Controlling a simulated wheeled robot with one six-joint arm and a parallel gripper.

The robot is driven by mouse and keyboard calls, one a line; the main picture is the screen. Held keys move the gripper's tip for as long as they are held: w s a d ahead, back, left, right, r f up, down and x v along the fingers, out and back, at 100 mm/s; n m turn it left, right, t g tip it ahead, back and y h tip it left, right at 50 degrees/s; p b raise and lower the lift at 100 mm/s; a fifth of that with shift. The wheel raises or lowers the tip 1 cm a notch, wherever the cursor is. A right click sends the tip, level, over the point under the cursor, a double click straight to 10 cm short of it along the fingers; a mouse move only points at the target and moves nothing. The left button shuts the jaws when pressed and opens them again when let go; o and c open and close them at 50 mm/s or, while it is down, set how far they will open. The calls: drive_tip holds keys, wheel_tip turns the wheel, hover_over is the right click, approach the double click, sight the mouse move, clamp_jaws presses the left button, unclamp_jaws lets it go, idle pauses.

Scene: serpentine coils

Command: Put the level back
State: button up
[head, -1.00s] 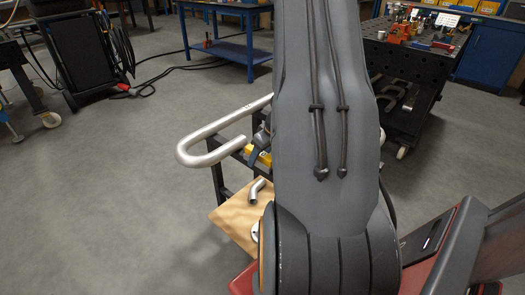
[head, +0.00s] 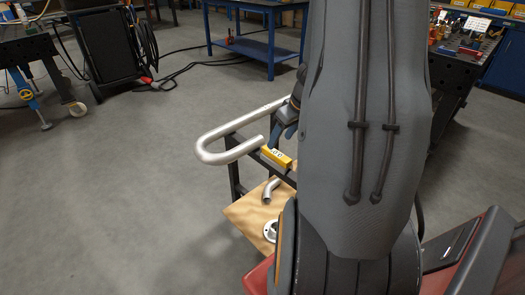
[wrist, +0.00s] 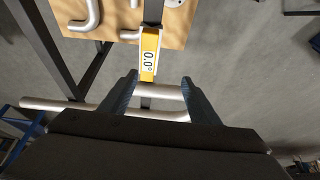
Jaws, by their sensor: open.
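The level (head: 277,157) is a small yellow bar lying on a dark rail beside the bent steel tube in the head view. In the wrist view the level (wrist: 149,55) shows a display reading 0.0°, just beyond my fingertips. My gripper (wrist: 158,80) is open, with the level's near end by the gap between its fingers and nothing clamped. In the head view my gripper (head: 285,122) is partly hidden by my arm, just behind the level. The U-shaped tube (head: 212,153) rests across the rail; part of it crosses under my fingers in the wrist view.
A wooden board (head: 246,211) below the rail holds a short bent pipe (head: 270,191) and a round flange (head: 269,231). A blue table (head: 250,50) stands at the back, a black trolley (head: 108,45) at back left. The grey floor at left is clear.

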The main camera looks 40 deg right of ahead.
drive_tip(key=s+a+r+g+y, duration=0.1)
drive_tip(key=a+r, duration=0.1)
drive_tip(key=a, duration=0.7)
drive_tip(key=s+a+r+g, duration=0.1)
drive_tip(key=s+a+r, duration=0.15)
drive_tip(key=a, duration=0.65)
drive_tip(key=s+a+r+m+g+h, duration=0.1)
drive_tip(key=s+a+r+m+g, duration=0.1)
drive_tip(key=s+a, duration=0.6)
drive_tip(key=shift+a+r+h, duration=0.3)
drive_tip(key=shift+a+r, duration=0.05)
drive_tip(key=shift+r, duration=0.3)
drive_tip(key=shift+n, duration=0.5)
drive_tip(key=a+r+p, duration=0.1)
drive_tip(key=a+p, duration=0.1)
drive_tip(key=a+r+p, duration=0.1)
drive_tip(key=a, duration=0.1)
drive_tip(key=shift+s+r+p, duration=0.15)
drive_tip(key=shift+p, duration=0.2)
